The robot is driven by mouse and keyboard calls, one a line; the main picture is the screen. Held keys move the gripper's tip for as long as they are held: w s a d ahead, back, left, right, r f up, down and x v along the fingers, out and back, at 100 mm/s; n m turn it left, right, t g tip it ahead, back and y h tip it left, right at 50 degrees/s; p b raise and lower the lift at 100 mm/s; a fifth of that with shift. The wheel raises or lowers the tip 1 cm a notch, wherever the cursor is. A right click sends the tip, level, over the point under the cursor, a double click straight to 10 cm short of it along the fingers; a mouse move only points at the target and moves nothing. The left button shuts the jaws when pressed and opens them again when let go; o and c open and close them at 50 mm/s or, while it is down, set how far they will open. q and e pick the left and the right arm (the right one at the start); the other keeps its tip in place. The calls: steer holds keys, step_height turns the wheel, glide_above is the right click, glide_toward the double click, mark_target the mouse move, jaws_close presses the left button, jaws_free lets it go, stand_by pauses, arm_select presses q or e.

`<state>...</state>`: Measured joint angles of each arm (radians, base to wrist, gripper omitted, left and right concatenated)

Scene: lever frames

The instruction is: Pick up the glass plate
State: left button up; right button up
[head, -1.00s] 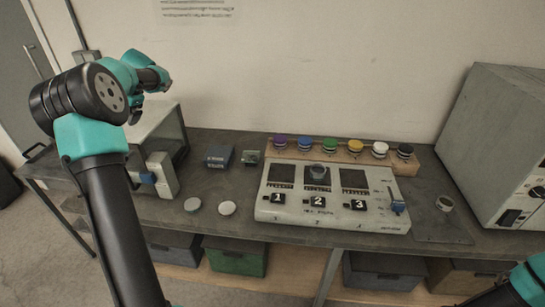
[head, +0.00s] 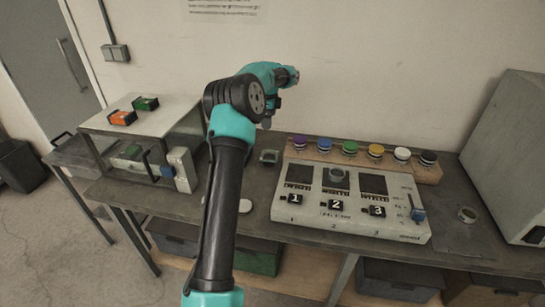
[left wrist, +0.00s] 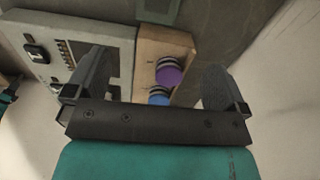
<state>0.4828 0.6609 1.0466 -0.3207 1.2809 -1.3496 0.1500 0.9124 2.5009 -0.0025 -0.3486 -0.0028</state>
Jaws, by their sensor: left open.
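I cannot pick out a glass plate with certainty. A pale round disc (head: 245,206) lies flat on the bench, partly hidden behind my left arm; its material is unclear. My left gripper (head: 268,116) hangs over the back of the bench, left of the row of coloured caps. In the left wrist view, its two fingers (left wrist: 157,88) are spread apart with nothing held. Behind them show a purple cap (left wrist: 170,72) and a blue cap (left wrist: 159,95). My right gripper is not in view.
A console with keys 1, 2 and 3 (head: 350,222) stands mid-bench, with the cap rack (head: 325,158) behind it. A small dark block (head: 269,157) sits left of it. A white-topped stand (head: 110,118) is left, a grey cabinet (head: 510,160) right.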

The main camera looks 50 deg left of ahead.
arm_select(q)
glide_above(270, 155)
steer(key=f, duration=1.2)
steer(key=shift+w+a+f, duration=0.1)
steer(key=shift+a, duration=0.3)
steer(key=shift+d+f, duration=0.2)
steer(key=shift+f, duration=2.4)
steer(key=shift+c, duration=0.2)
steer(key=c, duration=0.8)
